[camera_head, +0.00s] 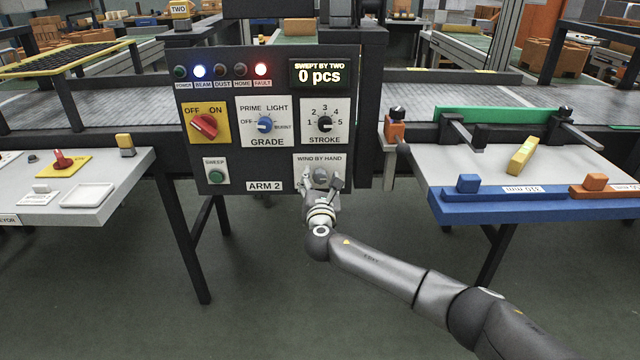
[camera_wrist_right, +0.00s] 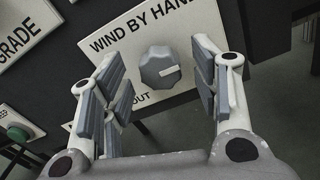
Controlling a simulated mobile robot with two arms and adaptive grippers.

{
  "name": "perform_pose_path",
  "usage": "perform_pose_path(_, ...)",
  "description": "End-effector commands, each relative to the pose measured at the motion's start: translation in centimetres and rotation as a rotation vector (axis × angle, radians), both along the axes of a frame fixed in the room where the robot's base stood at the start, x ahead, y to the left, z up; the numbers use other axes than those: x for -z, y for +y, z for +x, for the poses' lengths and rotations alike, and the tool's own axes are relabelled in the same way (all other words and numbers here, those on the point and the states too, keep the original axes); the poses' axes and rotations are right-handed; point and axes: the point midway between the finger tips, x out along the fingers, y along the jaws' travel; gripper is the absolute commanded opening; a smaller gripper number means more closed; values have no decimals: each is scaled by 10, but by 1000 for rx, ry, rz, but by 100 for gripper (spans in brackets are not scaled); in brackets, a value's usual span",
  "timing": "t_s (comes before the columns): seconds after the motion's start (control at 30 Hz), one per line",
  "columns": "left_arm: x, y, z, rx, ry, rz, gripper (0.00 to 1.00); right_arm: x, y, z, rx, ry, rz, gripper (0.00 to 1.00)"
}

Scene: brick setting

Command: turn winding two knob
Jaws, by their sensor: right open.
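The winding knob (camera_wrist_right: 160,67) is grey and many-sided, with a pale pointer mark, on the white "WIND BY HAND" plate (camera_wrist_right: 105,45). In the head view this knob (camera_head: 321,175) sits at the lower right of the dark "ARM 2" panel (camera_head: 240,150), partly hidden by my right gripper (camera_head: 322,188). In the right wrist view my right gripper (camera_wrist_right: 160,78) is open, its fingers on either side of the knob with gaps to both. Whether the fingertips reach to the knob's depth I cannot tell. My left gripper is not in view.
The panel also bears a red knob (camera_head: 204,126), a blue grade knob (camera_head: 265,124), a black stroke knob (camera_head: 324,124) and a green sweep button (camera_head: 216,175). A blue-edged table (camera_head: 500,206) stands right, a white-topped one (camera_head: 110,207) left.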

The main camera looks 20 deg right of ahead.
Motion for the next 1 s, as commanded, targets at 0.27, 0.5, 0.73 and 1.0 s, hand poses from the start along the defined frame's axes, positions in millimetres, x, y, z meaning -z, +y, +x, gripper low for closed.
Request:
perform_pose_path(0.27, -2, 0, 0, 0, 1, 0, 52, 0, -1, 1, 0, 1, 0, 56)
perform_pose_path(0.5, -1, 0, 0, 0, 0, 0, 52, 0, -1, 1, 0, 1, 0, 28)
perform_pose_path(0.73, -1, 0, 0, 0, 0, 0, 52, 1, -1, 1, 1, 1, 1, 10)
perform_pose_path(1.0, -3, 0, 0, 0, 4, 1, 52, 2, 0, 1, -1, -16, 62, 10)
